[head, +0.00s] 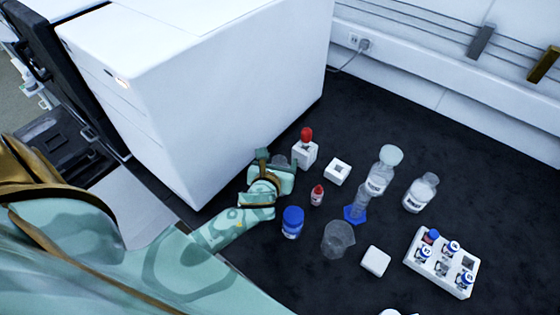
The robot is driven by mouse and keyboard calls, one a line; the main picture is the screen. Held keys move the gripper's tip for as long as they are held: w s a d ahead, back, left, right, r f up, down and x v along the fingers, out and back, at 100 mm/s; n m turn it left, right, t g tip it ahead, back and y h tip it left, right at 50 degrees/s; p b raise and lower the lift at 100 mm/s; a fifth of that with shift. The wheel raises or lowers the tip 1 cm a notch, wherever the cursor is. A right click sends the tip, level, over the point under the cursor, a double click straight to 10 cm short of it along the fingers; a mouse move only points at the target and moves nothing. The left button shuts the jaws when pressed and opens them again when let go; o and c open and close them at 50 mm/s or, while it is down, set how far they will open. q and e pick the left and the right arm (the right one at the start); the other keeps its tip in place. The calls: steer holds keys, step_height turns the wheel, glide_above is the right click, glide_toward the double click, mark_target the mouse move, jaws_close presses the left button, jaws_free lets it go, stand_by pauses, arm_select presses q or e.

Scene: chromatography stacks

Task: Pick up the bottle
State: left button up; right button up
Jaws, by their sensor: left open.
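Several bottles stand on the dark bench, and I cannot tell which one the task names. A blue-capped bottle (292,222) is just right of my left gripper's wrist. A small red-capped dropper bottle (317,195) stands further right. Two clear bottles with white labels, one (377,180) beside the other (421,193), stand to the right. My left gripper (276,163) is open at the white machine's side, pointing away from me. A small clear object shows at its fingertips, mostly hidden, and I cannot tell what it is. My right gripper is out of view.
A white machine (215,100) stands close left of the gripper. White blocks, one with a red-capped vial (306,135), another empty (337,172), stand nearby. A clear beaker (338,238), a blue-based cylinder (355,214), a white block (375,261) and a vial rack (446,285) are right.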

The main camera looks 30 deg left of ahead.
arm_select(q)
steer(key=shift+x, duration=0.9)
steer(key=shift+r, duration=0.1)
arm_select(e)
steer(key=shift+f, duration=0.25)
arm_select(q)
jaws_close()
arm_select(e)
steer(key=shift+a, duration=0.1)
arm_select(q)
steer(key=shift+r, duration=0.15)
